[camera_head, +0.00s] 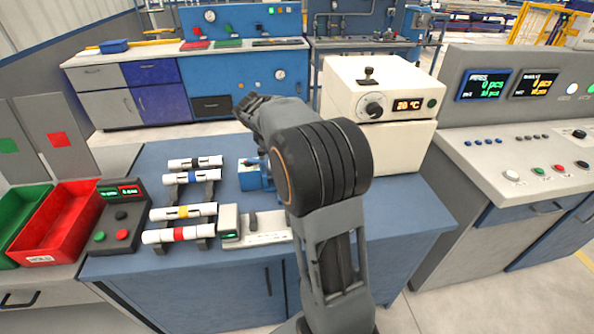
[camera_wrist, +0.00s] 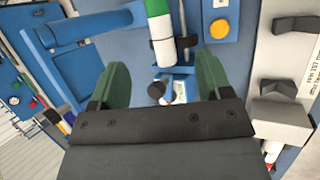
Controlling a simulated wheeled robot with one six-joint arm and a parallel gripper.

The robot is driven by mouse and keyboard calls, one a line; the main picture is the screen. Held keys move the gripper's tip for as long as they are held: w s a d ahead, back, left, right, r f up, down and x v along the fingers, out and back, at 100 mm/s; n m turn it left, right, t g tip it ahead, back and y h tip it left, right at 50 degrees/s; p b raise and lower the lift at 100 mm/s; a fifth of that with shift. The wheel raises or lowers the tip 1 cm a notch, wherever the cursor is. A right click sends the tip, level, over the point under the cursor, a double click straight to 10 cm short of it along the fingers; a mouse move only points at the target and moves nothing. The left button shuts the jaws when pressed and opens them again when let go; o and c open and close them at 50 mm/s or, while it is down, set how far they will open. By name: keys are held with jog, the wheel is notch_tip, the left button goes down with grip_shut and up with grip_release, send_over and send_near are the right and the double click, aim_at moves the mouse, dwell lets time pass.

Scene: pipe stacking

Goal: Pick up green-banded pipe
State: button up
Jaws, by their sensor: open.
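The green-banded pipe shows in the wrist view as a white pipe (camera_wrist: 162,42) with a green band at the top edge; its far end is cut off by the frame. It lies near a blue fixture, ahead of my gripper (camera_wrist: 162,66). The two green fingers are wide apart, one on each side of the pipe's line, and nothing is between them. In the head view my arm hides much of the bench middle, and I cannot make out the green-banded pipe there.
Pipes with black, blue, yellow (camera_head: 183,212) and red (camera_head: 179,234) bands lie on holders at the bench's left. A blue fixture (camera_head: 251,180) stands beside my arm. A white oven (camera_head: 378,105) stands behind right. Red (camera_head: 62,222) and green bins sit far left. A yellow button (camera_wrist: 220,29) is near the pipe.

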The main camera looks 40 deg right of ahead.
jog(key=x, duration=1.4)
jog(key=shift+w+d+f, duration=0.15)
jog(key=shift+d+f, duration=0.05)
jog(key=c, duration=1.1)
jog(key=shift+r, duration=0.15)
jog(key=shift+r, duration=0.25)
jog(key=r, duration=0.3)
jog(key=shift+s+a+r, duration=0.1)
jog(key=shift+s+a, duration=0.05)
jog(key=shift+s, duration=0.1)
jog(key=s+a+r, duration=0.2)
jog(key=s+r, duration=0.1)
jog(key=s, duration=0.1)
jog(key=s+a+r, duration=0.1)
jog(key=s+r, duration=0.2)
jog(key=s, duration=0.1)
jog(key=s+a+r, duration=0.2)
jog(key=s+r, duration=0.1)
jog(key=s, duration=0.1)
jog(key=shift+s+a+b, duration=0.1)
jog(key=shift+a+b, duration=0.25)
jog(key=shift+b, duration=0.05)
